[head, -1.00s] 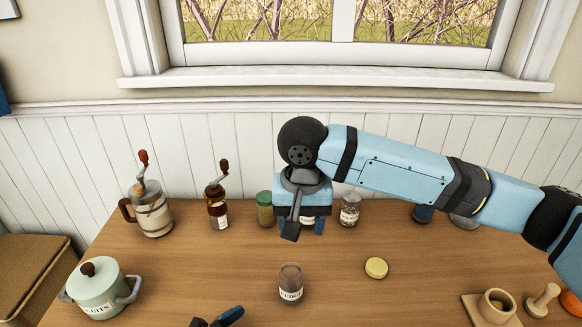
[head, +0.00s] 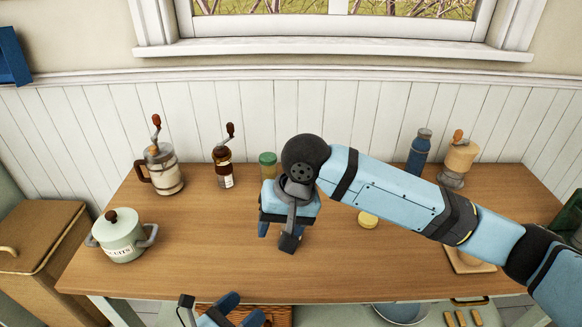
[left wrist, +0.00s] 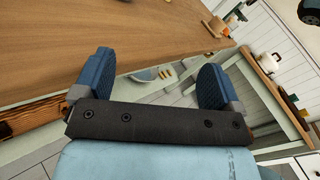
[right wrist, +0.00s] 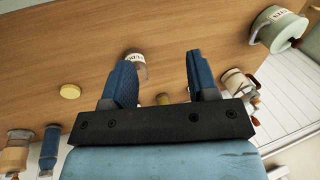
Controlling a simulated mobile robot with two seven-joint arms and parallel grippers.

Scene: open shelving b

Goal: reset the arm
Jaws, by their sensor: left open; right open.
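My right gripper (head: 276,236) is open and empty above the middle of the wooden table (head: 190,262). Its two blue fingers also show apart in the right wrist view (right wrist: 162,68). My left gripper (head: 241,312) is open and empty in front of the table's front edge, low in the head view. In the left wrist view (left wrist: 156,70) its fingers are spread, with the tabletop edge beyond them. A labelled jar (right wrist: 134,62) stands on the table, partly behind a finger in the right wrist view; my right arm hides it in the head view.
A yellow lid (head: 368,220) lies on the table. A pale green pot (head: 119,238), glass pot with crank (head: 163,172), mill (head: 223,170), green-lidded jar (head: 268,165) and blue bottle (head: 419,152) stand around. A wooden box (head: 40,235) is at left. The front-left tabletop is clear.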

